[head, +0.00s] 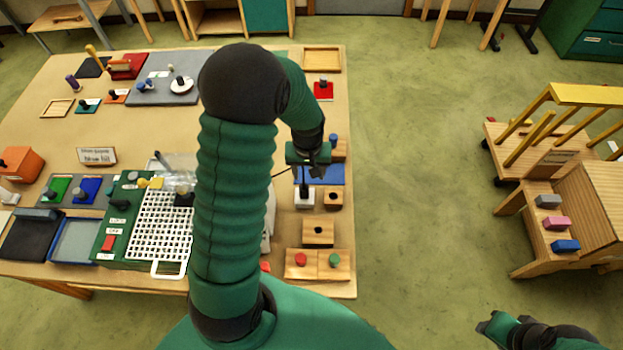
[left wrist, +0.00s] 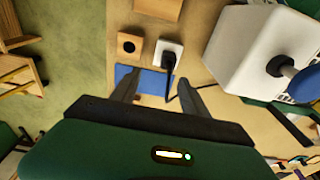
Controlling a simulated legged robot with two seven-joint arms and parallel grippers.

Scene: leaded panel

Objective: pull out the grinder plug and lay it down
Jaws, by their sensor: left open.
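The black grinder plug (head: 304,188) stands upright in a white socket block (head: 304,202) near the table's right edge. In the left wrist view the plug (left wrist: 169,63) sits in the white socket (left wrist: 165,46), ahead of the fingers, with its dark cord running down beside it. My left gripper (head: 308,171) is open and empty, above and behind the plug and apart from it. In the left wrist view its fingers (left wrist: 159,92) are spread wide, the plug nearer the right one. My right gripper (head: 487,327) is at the lower right, away from the table; its opening is unclear.
A blue mat (head: 329,174) lies beside the socket. Wooden blocks with holes (head: 333,198) stand close by. The white grinder body (left wrist: 250,50) is right of the plug in the left wrist view. My left arm hides part of the table. Floor lies right of the table.

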